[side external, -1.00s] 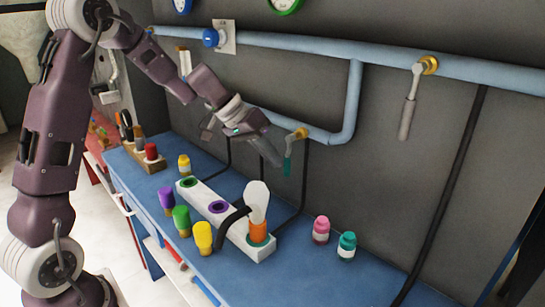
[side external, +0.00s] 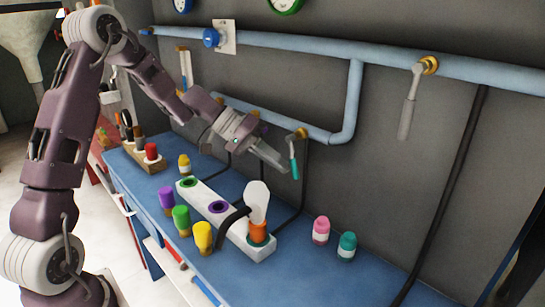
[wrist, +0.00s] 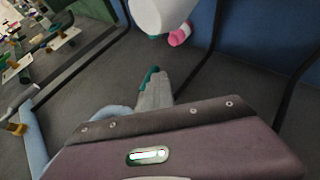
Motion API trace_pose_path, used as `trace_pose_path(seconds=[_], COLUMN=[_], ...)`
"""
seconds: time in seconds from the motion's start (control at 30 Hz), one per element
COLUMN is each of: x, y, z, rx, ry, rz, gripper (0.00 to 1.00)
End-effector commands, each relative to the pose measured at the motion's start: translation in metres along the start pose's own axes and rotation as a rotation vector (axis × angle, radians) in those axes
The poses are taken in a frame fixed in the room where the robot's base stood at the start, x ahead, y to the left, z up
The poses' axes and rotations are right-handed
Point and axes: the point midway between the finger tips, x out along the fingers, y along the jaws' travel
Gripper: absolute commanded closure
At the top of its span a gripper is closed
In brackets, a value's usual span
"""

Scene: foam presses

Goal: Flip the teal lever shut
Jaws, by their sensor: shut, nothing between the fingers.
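The teal lever (side external: 294,167) hangs down, close to vertical, from a brass valve fitting (side external: 302,133) on the lower blue pipe. My gripper (side external: 283,168) is shut and empty. Its fingertips are right beside the lever's left side in the side view, at its lower part; they look in contact, but I cannot be sure. In the wrist view the teal lever (wrist: 149,77) shows at the tips of my shut fingers (wrist: 158,80), partly hidden by them.
A metal-handled lever (side external: 409,105) hangs from the pipe at the right. Below, a white block (side external: 203,203) with a white paddle (side external: 257,199) and several coloured bottles stand on the blue bench (side external: 305,275).

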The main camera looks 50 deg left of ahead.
Motion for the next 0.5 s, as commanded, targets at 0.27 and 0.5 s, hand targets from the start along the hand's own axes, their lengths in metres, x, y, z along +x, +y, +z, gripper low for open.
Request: trace_pose_path(seconds=[0.27,0.5], x=[0.011,0.018], y=[0.01,0.021], z=[0.006,0.009], rx=[-0.123,-0.227], ry=[0.005,0.01], rz=[0.235,0.439], gripper=[1.0,1.0])
